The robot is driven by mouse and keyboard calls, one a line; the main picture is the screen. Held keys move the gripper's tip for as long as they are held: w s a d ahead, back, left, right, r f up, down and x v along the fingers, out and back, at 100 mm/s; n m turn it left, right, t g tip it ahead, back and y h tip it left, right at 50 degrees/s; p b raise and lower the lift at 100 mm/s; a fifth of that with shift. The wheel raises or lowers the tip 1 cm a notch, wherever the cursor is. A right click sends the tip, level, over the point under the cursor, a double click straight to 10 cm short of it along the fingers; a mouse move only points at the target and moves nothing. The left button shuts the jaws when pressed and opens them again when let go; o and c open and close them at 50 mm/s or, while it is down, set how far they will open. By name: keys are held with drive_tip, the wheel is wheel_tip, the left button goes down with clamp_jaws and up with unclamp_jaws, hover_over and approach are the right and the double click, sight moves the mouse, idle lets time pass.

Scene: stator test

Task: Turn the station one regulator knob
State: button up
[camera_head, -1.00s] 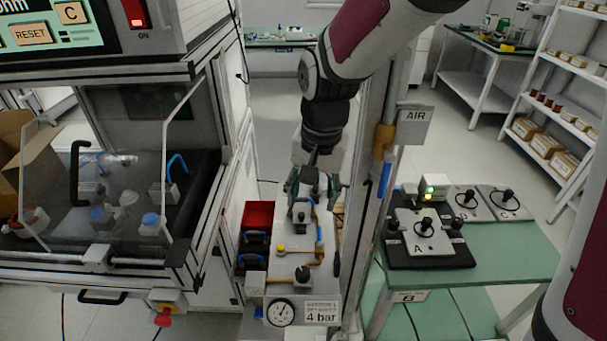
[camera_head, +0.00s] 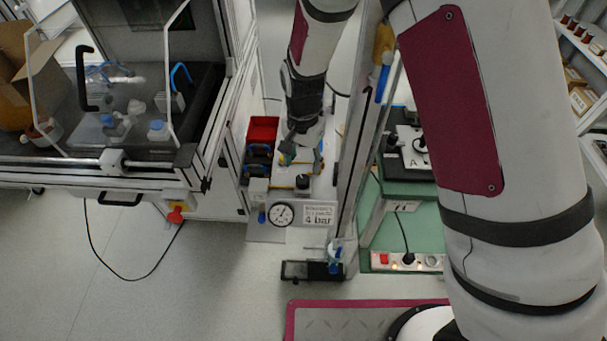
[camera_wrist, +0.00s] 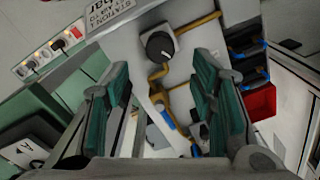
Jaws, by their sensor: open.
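The station one panel (camera_head: 318,186) is a light board with brass-coloured pipes, a round gauge (camera_head: 282,214) and a sign (camera_head: 319,215) reading 4 bar. The black regulator knob (camera_head: 303,182) stands on the panel just behind the gauge and sign. In the wrist view the knob (camera_wrist: 160,45) shows upper centre, with a pale pointer mark on top. My gripper (camera_head: 301,158) is over the panel, behind the knob in the head view. In the wrist view my gripper (camera_wrist: 160,72) is open, its green-padded fingers wide apart with nothing between the pads. The knob appears beyond the fingertips, untouched.
A red bin (camera_head: 262,130) and dark bins stand left of the panel. An upright metal post (camera_head: 360,150) rises close on its right. A glazed enclosure (camera_head: 120,90) is farther left, and a green table (camera_head: 410,190) with a power strip (camera_head: 405,261) is to the right.

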sight(303, 178)
wheel_tip(303, 178, down, 7)
drive_tip(key=shift+r, duration=0.2)
drive_tip(key=c, duration=1.1)
